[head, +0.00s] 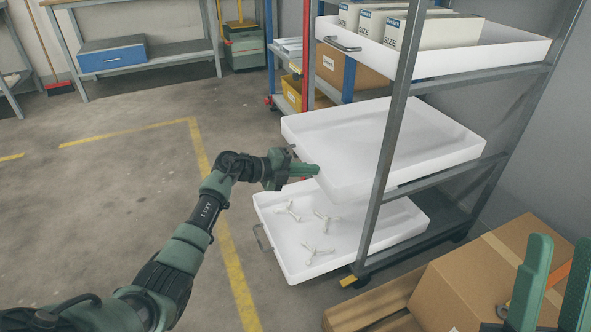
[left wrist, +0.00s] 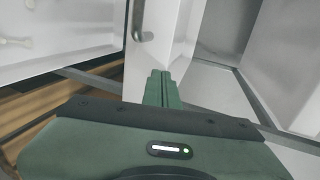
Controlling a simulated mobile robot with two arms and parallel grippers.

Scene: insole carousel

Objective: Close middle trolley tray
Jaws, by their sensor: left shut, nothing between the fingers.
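The middle trolley tray (head: 440,140) is white and empty, and it sticks out from the trolley frame (head: 392,125) toward the left. My left gripper (head: 312,170) is shut and empty at the tray's front face. In the left wrist view its fingertips (left wrist: 160,78) point at the white front panel (left wrist: 175,45), beside a metal handle (left wrist: 142,25). I cannot tell whether the fingertips touch the panel. My right gripper (head: 555,285) is at the bottom right, its fingers apart, with nothing visible between them.
The lower tray (head: 290,255) is also pulled out and holds several white three-armed pieces (head: 318,250). The top tray (head: 490,55) holds boxes. A cardboard box (head: 480,275) on a wooden pallet (head: 370,305) stands at the front right. The floor left of the trolley is clear.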

